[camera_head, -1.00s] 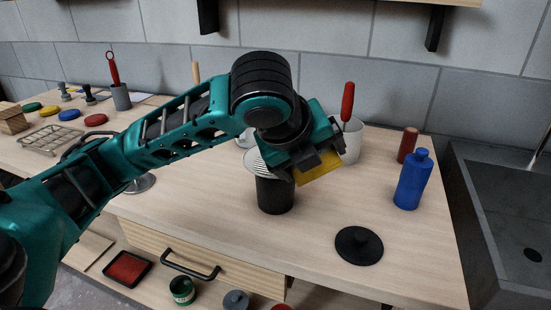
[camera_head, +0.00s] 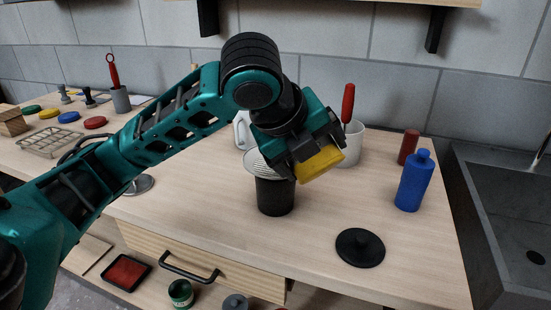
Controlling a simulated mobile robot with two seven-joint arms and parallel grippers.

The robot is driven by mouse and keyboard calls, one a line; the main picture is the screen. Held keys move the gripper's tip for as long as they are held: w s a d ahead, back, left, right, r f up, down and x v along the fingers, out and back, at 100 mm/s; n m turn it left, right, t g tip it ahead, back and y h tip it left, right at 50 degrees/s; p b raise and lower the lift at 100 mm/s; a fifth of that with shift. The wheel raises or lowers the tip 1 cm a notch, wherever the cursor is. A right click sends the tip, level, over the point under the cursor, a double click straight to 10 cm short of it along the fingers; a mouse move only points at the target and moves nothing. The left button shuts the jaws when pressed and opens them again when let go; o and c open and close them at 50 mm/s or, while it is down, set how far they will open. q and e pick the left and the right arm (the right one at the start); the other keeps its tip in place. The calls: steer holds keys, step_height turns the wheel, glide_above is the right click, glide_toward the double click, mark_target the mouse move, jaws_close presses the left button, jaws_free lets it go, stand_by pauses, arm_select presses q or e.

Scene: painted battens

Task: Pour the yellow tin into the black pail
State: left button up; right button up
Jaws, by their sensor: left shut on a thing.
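The yellow tin (camera_head: 320,163) is in my left gripper (camera_head: 305,158), which is shut on it. The tin is tilted on its side, above and slightly to the right of the black pail. The black pail (camera_head: 275,196) stands upright on the worktop, and the tin and gripper overlap part of its top in the picture. I cannot tell whether anything flows from the tin or what is inside the pail. A pale ribbed disc (camera_head: 262,163) shows at the pail's back left rim. My right gripper is not in view.
A blue bottle (camera_head: 413,182) and a reddish cylinder (camera_head: 408,147) stand at right. A white pot (camera_head: 352,145) holding a red-handled tool stands behind the tin. A sink (camera_head: 500,220) is far right.

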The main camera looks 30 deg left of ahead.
arm_select(q)
steer(key=shift+r+b, duration=0.1)
steer(key=shift+b, duration=0.2)
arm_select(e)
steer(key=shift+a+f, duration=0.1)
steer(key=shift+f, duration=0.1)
arm_select(q)
steer(key=shift+a+h+b, duration=0.1)
steer(key=shift+h+b, duration=0.25)
steer(key=shift+h, duration=0.05)
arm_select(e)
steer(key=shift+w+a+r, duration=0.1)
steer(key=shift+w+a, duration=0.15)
arm_select(q)
steer(key=shift+n+b, duration=0.3)
steer(key=shift+b, duration=0.05)
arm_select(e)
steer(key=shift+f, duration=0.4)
arm_select(q)
steer(key=shift+a+h+b, duration=0.1)
steer(key=shift+h+b, duration=0.3)
steer(key=shift+b, duration=0.1)
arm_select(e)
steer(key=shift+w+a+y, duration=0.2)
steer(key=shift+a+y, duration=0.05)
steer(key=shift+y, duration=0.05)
